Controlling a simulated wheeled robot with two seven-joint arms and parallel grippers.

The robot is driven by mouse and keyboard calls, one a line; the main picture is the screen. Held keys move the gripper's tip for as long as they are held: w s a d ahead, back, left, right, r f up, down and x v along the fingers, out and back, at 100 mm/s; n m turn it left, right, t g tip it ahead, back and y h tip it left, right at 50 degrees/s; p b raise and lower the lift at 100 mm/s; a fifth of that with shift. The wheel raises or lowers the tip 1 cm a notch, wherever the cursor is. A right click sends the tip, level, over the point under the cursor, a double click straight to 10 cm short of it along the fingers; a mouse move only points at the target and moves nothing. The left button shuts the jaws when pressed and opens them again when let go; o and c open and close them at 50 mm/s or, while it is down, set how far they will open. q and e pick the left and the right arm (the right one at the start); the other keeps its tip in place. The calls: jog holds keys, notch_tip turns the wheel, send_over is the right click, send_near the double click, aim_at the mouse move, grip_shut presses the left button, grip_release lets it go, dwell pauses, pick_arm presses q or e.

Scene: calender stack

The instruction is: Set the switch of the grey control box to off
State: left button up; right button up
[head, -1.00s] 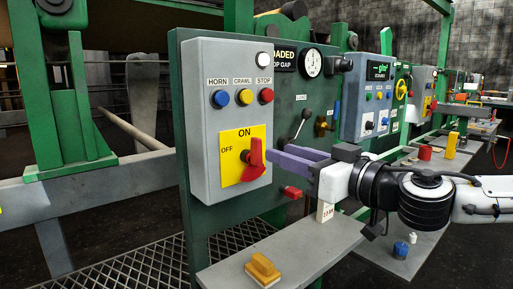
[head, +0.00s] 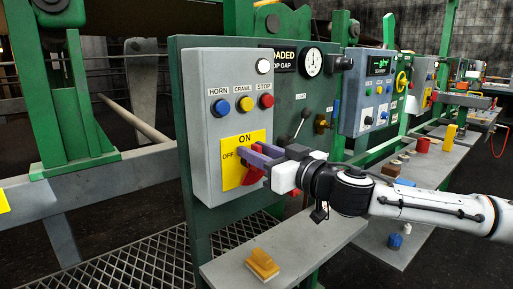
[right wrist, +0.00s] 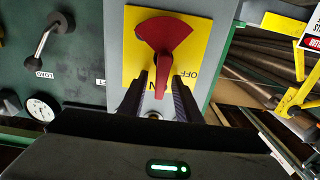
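The grey control box (head: 204,141) is upright on a green panel. Its yellow plate (head: 229,179) reads ON at the top and OFF at the left. The red switch (right wrist: 165,35) shows in the right wrist view, its narrow end towards the ON lettering. My right gripper (right wrist: 158,88) is open, with one finger on each side of this narrow end; small gaps show, so it does not look clamped. In the head view my right gripper (head: 245,163) hides part of the switch. My left gripper is not in view.
Blue (head: 221,107), yellow (head: 246,103) and red (head: 266,101) buttons sit above the switch plate. A grey shelf (head: 300,250) with a yellow block (head: 262,264) is below. A lever (head: 300,122) and a gauge (head: 312,62) are on the panel to the right.

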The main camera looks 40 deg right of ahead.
grip_shut()
